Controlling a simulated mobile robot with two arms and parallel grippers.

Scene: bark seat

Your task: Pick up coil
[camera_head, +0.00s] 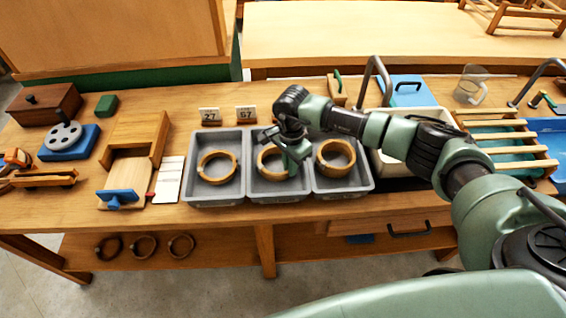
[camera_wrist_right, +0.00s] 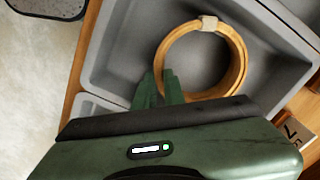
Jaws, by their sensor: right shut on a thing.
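Three light wooden coils lie in three grey bins on the wooden bench. The left coil (camera_head: 203,165) lies in the left bin (camera_head: 214,199), and the right, thicker coil (camera_head: 323,165) in the right bin (camera_head: 345,190). The middle coil (camera_head: 261,160) is in the middle bin (camera_head: 268,195), partly hidden by my right gripper (camera_head: 292,163). In the right wrist view my right gripper (camera_wrist_right: 162,84) is shut on the wall of this coil (camera_wrist_right: 239,62), which has a pale band on its far side. My left gripper is out of view.
Number cards (camera_head: 210,116) stand behind the bins. A white basin (camera_head: 410,140) with a faucet is to the right, beside a slatted rack (camera_head: 505,140). A wooden board with a blue handle (camera_head: 120,198) is to the left.

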